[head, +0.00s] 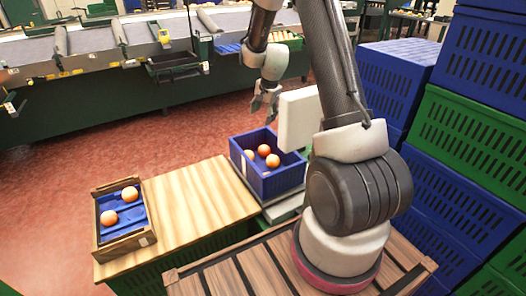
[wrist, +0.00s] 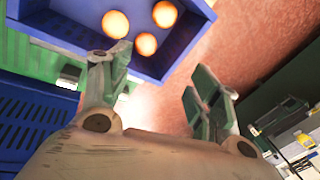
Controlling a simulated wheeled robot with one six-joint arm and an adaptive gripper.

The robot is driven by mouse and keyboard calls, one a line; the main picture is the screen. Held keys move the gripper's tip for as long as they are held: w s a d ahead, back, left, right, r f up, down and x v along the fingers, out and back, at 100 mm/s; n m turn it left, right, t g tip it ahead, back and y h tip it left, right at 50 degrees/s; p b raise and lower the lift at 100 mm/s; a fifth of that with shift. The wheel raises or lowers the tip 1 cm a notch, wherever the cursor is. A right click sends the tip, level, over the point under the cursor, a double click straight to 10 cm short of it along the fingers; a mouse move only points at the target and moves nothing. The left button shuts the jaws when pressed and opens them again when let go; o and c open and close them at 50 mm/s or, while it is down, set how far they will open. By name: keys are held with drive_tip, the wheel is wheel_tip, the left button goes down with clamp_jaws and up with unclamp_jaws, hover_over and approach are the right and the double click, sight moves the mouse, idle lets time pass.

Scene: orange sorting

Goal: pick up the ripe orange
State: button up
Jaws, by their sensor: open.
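Three oranges lie in a blue crate (head: 284,185) beside the wooden table: one at the front (head: 272,160), one behind it (head: 263,150) and one at the left (head: 249,155). Two more oranges (head: 109,217) (head: 130,193) lie in a shallow wooden tray with a blue liner (head: 128,243). All look similarly orange; I cannot tell which is the ripe one. My gripper (head: 265,103) is open and empty, above and behind the blue crate. In the wrist view my gripper (wrist: 162,73) shows spread fingers, with the crate's three oranges (wrist: 146,44) beyond the left finger.
Stacked blue and green crates (head: 470,130) stand close on the right of my arm. The wooden table (head: 190,205) is bare between tray and crate. A conveyor line (head: 110,45) runs across the back, with open red floor (head: 100,135) before it.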

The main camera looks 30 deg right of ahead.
sight(265, 146)
drive_tip(key=w+d+f+m, duration=0.1)
drive_tip(key=f, duration=0.6)
drive_tip(key=w+d+f+m, duration=0.1)
drive_tip(key=w+f, duration=0.1)
drive_tip(key=f, duration=0.5)
drive_tip(key=w+d+f+m, duration=0.1)
drive_tip(key=f, duration=0.6)
drive_tip(key=shift+w+d+f+g, duration=0.1)
drive_tip(key=shift+w+f+g, duration=0.2)
drive_tip(key=c, duration=0.8)
